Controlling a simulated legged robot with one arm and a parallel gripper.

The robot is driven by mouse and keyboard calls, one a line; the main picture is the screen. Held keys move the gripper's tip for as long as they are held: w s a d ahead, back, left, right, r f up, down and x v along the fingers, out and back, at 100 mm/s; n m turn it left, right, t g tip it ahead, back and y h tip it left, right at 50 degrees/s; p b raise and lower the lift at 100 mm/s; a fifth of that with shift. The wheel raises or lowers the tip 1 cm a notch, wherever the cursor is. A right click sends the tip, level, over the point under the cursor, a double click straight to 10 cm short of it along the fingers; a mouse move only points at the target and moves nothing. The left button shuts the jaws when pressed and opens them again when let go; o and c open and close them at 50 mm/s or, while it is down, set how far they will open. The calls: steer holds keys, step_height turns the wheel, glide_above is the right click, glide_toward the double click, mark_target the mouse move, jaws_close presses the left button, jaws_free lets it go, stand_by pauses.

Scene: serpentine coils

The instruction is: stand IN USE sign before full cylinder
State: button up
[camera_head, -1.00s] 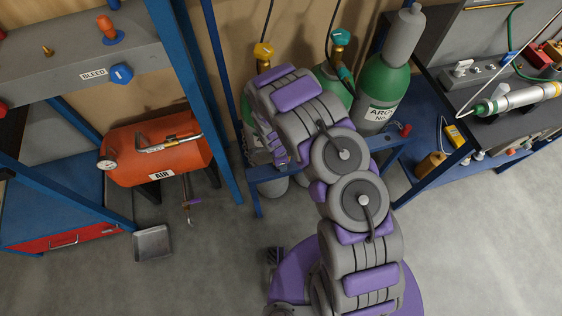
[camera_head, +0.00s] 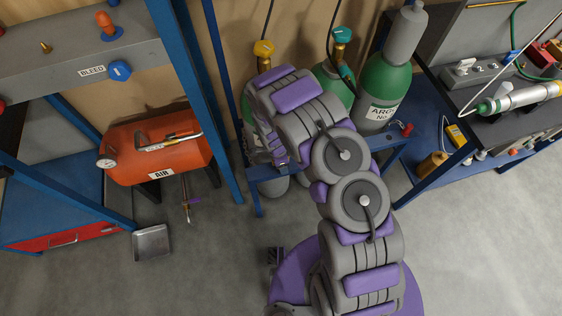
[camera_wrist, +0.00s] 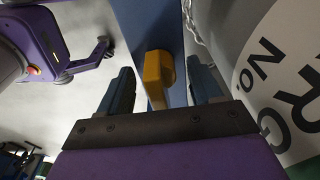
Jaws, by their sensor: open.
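My gripper (camera_wrist: 160,90) is open in the wrist view, its two dark fingers on either side of a plain yellow-orange piece (camera_wrist: 156,78) by a blue beam. I cannot tell whether they touch it. No IN USE lettering is readable. A label with "NO" and "RG" shows on a pale cylinder surface (camera_wrist: 248,45) at right. In the head view a green cylinder (camera_head: 383,80) with a grey cap and argon label stands in the blue rack. Beside it are a cylinder with a teal valve (camera_head: 341,36) and one with a yellow valve (camera_head: 263,48), partly hidden by my arm. My gripper is hidden there.
At right a blue bench (camera_head: 423,110) holds a gold-coloured piece (camera_head: 432,166) and a yellow meter (camera_head: 455,134). The grey floor is clear at lower right.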

step_height(320, 180, up, 17)
steer(key=a+p, duration=0.2)
steer(key=p, duration=0.2)
steer(key=shift+s, duration=0.2)
steer(key=shift+r, duration=0.15)
steer(key=s+d+r+n+g, duration=0.1)
steer(key=s+d+r+n, duration=0.35)
steer(key=r, duration=0.65)
steer(key=s+d+r+n, duration=0.2)
steer(key=s+d+r, duration=0.4)
steer(key=r, duration=0.5)
steer(key=s+d+r+n, duration=0.2)
steer(key=s+r+n, duration=0.2)
steer(key=s, duration=0.6)
steer(key=s+d+r+n+g+y, duration=0.1)
steer(key=s+d+r+n, duration=0.2)
steer(key=s+r, duration=0.3)
steer(key=s+n, duration=0.1)
steer(key=s, duration=0.4)
steer(key=shift+s+d, duration=0.15)
